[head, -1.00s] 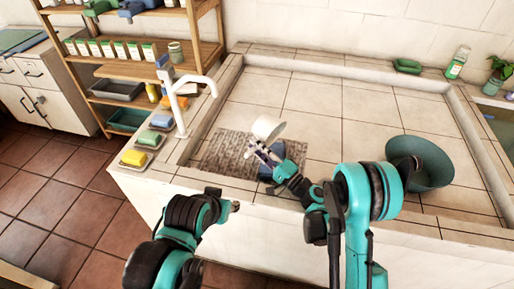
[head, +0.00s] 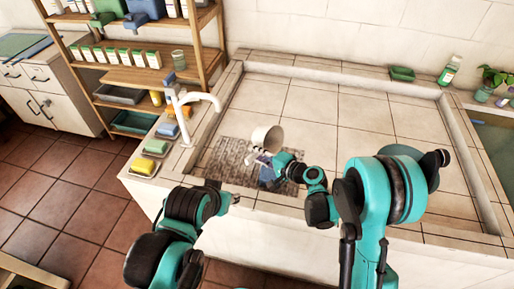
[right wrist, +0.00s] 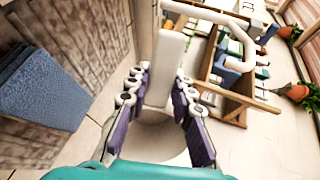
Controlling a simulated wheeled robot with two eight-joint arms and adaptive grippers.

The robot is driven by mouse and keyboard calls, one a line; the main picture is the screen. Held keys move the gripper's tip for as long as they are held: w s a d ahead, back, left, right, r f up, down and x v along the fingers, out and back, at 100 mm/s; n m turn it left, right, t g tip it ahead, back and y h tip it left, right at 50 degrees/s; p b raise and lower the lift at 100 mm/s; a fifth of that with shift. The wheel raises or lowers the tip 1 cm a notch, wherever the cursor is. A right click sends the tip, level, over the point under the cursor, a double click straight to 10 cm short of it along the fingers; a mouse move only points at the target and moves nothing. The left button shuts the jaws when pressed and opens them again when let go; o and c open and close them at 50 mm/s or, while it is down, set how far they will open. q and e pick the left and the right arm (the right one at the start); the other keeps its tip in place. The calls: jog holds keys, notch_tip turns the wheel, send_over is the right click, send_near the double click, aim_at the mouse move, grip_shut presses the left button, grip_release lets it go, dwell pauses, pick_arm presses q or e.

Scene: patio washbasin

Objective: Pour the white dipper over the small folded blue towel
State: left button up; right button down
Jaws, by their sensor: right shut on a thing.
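My right gripper (head: 258,158) is shut on the white dipper (head: 266,135) and holds it above the grey-brown mat. The dipper is tilted; I cannot tell whether anything is in it. In the right wrist view its white handle (right wrist: 166,66) runs between my purple-padded fingers (right wrist: 158,112), with the round cup partly hidden below. The small folded blue towel (head: 267,176) lies on the mat, partly hidden by my gripper in the head view. In the right wrist view the towel (right wrist: 42,90) is at the left, apart from the fingers.
The mat (head: 228,168) lies in the tiled basin, near a white faucet (head: 190,100). Soap dishes (head: 145,167) stand on the left rim. A dark green bowl (head: 402,150) is mostly hidden behind my right arm. The basin's tiled middle is clear.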

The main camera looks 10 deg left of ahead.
jog(key=shift+r+h+p, duration=0.25)
jog(key=shift+h+p, duration=0.05)
jog(key=shift+p, duration=0.05)
notch_tip(320, 180, up, 3)
jog(key=g+h+p, duration=0.3)
jog(key=h+p, duration=0.2)
jog(key=p, duration=0.3)
jog(key=shift+a+p, duration=0.1)
jog(key=shift+p, duration=0.25)
jog(key=shift+g+h+p, duration=0.3)
jog(key=shift+g+h, duration=0.2)
jog(key=shift+h, duration=0.1)
notch_tip(320, 180, up, 2)
jog(key=g+h+p, duration=0.1)
jog(key=h+p, duration=0.2)
jog(key=shift+r+g, duration=0.1)
jog(key=shift+g, duration=0.3)
jog(key=h, duration=0.1)
jog(key=g+h, duration=0.1)
jog(key=shift+r+h, duration=0.25)
jog(key=shift+h, duration=0.05)
jog(key=shift+w, duration=0.1)
pick_arm(q)
notch_tip(320, 180, up, 14)
jog(key=shift+r, duration=0.15)
pick_arm(e)
jog(key=shift+d, duration=0.2)
